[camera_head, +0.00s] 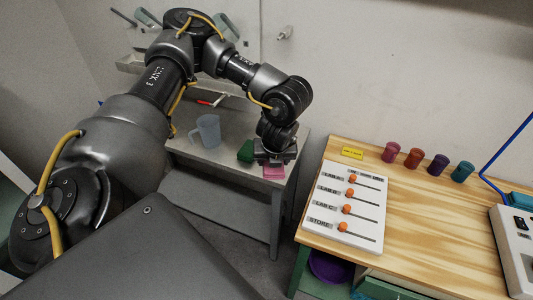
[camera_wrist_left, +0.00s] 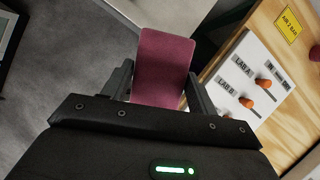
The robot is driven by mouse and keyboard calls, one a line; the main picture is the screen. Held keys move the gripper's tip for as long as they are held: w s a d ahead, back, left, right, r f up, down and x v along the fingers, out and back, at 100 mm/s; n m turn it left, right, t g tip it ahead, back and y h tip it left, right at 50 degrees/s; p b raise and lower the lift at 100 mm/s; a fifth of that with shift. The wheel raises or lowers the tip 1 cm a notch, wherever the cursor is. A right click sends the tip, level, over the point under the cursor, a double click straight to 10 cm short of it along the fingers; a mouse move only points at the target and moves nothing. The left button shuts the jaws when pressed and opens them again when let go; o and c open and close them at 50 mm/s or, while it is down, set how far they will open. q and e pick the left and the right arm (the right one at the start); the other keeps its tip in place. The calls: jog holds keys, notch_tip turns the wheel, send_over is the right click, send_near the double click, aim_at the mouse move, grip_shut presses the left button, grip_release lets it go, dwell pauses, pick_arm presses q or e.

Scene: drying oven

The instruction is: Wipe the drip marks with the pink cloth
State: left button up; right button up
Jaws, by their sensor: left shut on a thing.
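The pink cloth (camera_head: 274,172) shows just below my left gripper (camera_head: 275,158) at the right end of the grey side table (camera_head: 228,158). In the left wrist view the cloth (camera_wrist_left: 164,62) is a flat dark-pink rectangle standing out between the two fingers of the left gripper (camera_wrist_left: 159,76), which is shut on it. I cannot tell whether the cloth touches the tabletop. I cannot make out any drip marks in either view. My right gripper is not in view.
The wooden bench (camera_head: 425,220) at right carries a white slider panel (camera_head: 345,205), several coloured cups (camera_head: 414,158) and a white device (camera_head: 515,245). A floor gap separates the tables.

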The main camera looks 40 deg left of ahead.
aim_at(284, 175)
pick_arm(q)
jog(key=d+n+g, duration=0.1)
jog(key=d+n, duration=0.1)
jog(key=n, duration=0.2)
jog(key=d+r+n+g, duration=0.1)
jog(key=d+n+g, duration=0.1)
jog(key=n, duration=0.2)
jog(key=s+d+r+n+g+y+b, duration=0.1)
jog(key=d+n, duration=0.1)
jog(key=n, duration=0.1)
jog(key=shift+d+n, duration=0.35)
jog(key=shift+n, duration=0.05)
jog(key=s+d+r+n+g+h, duration=0.1)
jog(key=d+r+n+g+h, duration=0.1)
jog(key=n, duration=0.5)
jog(key=s+d+r+n+g+h+b, duration=0.1)
jog(key=d+r+n+g+h, duration=0.1)
jog(key=d+n, duration=0.3)
jog(key=shift+s+r+n, duration=0.35)
jog(key=shift+r+n, duration=0.4)
jog(key=shift+n, duration=0.95)
